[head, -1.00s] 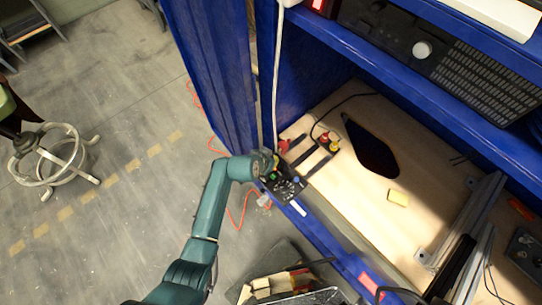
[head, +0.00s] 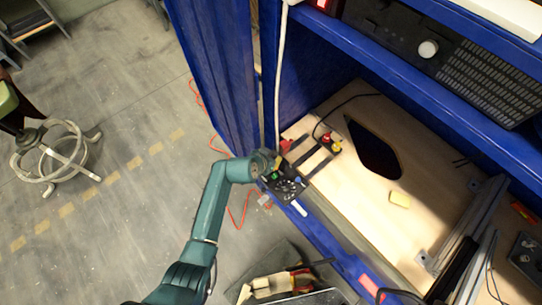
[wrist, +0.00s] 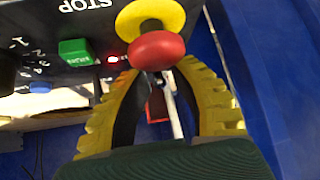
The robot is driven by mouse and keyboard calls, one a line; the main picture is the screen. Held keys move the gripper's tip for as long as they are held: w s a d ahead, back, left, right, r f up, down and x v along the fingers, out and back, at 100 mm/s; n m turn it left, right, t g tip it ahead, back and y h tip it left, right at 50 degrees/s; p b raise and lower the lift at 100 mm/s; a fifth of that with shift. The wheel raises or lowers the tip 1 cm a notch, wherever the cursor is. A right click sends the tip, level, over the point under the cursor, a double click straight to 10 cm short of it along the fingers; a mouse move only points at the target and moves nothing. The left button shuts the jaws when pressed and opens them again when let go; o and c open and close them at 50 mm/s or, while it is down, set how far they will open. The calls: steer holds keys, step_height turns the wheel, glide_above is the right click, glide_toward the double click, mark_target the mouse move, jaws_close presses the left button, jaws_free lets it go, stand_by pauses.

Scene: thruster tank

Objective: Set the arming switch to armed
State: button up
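A black control box (head: 291,190) sits at the front edge of the wooden bench, with my gripper (head: 270,164) at its far left end. In the wrist view, the box's panel (wrist: 110,15) carries the word STOP, a green button (wrist: 75,52), a small red light (wrist: 113,59) and a blue button (wrist: 40,87). A red mushroom knob on a yellow base (wrist: 155,50) covers the tips of my gripper's yellow fingers (wrist: 158,78). A thin pale rod shows between the fingers. I cannot tell whether they hold anything, and no arming switch is clearly readable.
A blue upright (head: 225,90) stands close to my gripper's left. Metal rails (head: 470,225) stand at right.

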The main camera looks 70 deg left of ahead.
steer(key=v, duration=1.2)
